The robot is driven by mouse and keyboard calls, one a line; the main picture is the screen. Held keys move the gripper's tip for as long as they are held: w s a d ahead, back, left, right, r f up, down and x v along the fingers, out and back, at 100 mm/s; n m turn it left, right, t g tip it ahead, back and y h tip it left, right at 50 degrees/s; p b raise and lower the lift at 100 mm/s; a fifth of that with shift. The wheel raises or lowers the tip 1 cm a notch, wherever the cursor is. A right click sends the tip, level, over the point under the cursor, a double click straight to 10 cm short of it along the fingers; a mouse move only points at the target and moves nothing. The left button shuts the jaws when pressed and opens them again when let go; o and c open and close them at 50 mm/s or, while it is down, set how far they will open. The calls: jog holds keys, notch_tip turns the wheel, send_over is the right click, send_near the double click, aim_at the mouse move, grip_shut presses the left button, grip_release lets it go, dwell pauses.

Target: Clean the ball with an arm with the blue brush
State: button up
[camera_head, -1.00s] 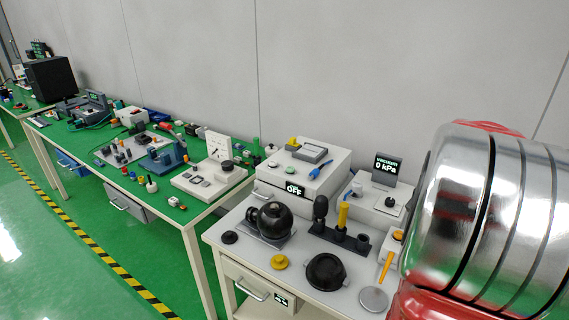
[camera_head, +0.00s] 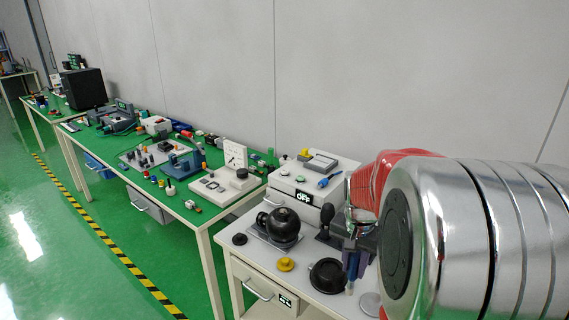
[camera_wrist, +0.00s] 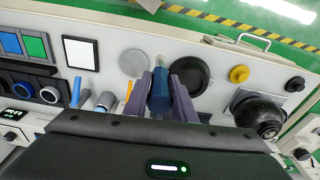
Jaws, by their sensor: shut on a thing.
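The black ball (camera_head: 286,224) sits on a grey plate on the white table, with a short dark stub at its left. In the wrist view the ball (camera_wrist: 262,110) is at the right, its round end facing down-right. My gripper (camera_wrist: 161,86) has purple fingers shut on a blue brush (camera_wrist: 160,97) with a paler tip. My arm hides part of the table and the tool stand there.
A black dish (camera_head: 327,275) and a yellow knob (camera_head: 286,264) lie in front of the ball. A small black disc (camera_head: 239,239) is at its left. A white box (camera_head: 303,196) marked OFF stands behind. A black bulb tool (camera_head: 326,220) stands between the ball and my gripper.

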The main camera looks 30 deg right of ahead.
jog(key=w+a+f+n, duration=0.3)
jog(key=w+a+n, duration=0.3)
jog(key=w+a, duration=0.3)
jog(key=w+a+f+n+y, duration=0.1)
jog(key=w+a+n, duration=0.5)
jog(key=a, duration=1)
jog(key=w+f, duration=0.1)
jog(key=w, duration=0.1)
jog(key=shift+w+a+f+t, duration=0.15)
jog(key=shift+w+f+t, duration=0.15)
jog(key=shift+w+f, duration=0.1)
jog(key=shift+s, duration=0.1)
